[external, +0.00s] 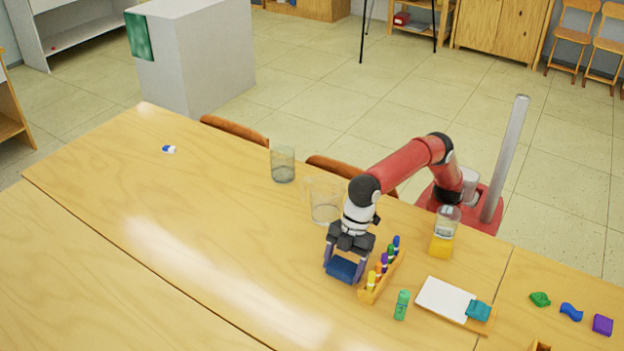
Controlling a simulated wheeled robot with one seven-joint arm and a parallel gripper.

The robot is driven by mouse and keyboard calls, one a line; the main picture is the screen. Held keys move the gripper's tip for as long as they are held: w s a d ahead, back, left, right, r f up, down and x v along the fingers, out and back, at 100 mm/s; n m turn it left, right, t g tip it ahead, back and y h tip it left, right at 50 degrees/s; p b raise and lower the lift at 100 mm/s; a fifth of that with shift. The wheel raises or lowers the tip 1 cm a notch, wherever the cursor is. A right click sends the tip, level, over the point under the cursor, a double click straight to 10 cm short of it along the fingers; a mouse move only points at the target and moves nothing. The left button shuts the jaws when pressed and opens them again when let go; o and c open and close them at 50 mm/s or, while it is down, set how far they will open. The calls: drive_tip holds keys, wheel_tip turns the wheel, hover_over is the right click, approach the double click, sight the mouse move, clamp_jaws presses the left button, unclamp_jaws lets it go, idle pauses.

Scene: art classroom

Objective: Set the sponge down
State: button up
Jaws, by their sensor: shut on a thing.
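A dark blue sponge (341,271) is between the fingers of my gripper (343,268), which is shut on it. The gripper points down over the wooden table (190,220), at the left end of the marker holder. The sponge is at or just above the table top; I cannot tell whether it touches the wood.
A wooden holder with several coloured markers (382,278) stands close on the right. A clear pitcher (325,207) and a glass jar (283,166) stand behind. The table's left and front are mostly clear.

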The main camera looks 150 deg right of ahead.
drive_tip(key=shift+f, duration=0.1)
drive_tip(key=o, duration=0.9)
drive_tip(key=shift+o, duration=0.2)
drive_tip(key=p+v, duration=0.2)
drive_tip(key=v, duration=0.9)
drive_tip(key=s+a+r, duration=0.3)
drive_tip(key=s, duration=0.6)
drive_tip(key=shift+t, duration=0.4)
drive_tip(key=s+a+f, duration=0.1)
drive_tip(key=s+f, duration=0.2)
drive_tip(key=s, duration=0.4)
drive_tip(key=s+a+f, duration=0.2)
drive_tip(key=s+f, duration=0.1)
drive_tip(key=s, duration=0.4)
drive_tip(key=s+a+f, duration=0.1)
drive_tip(key=s+f, duration=0.2)
drive_tip(key=s, duration=0.3)
drive_tip(key=shift+s+a, duration=0.4)
drive_tip(key=s+a+f, duration=0.1)
drive_tip(key=s+f, duration=0.7)
drive_tip(key=shift+s+f, duration=0.25)
drive_tip(key=shift+f, duration=0.1)
drive_tip(key=shift+a, duration=0.1)
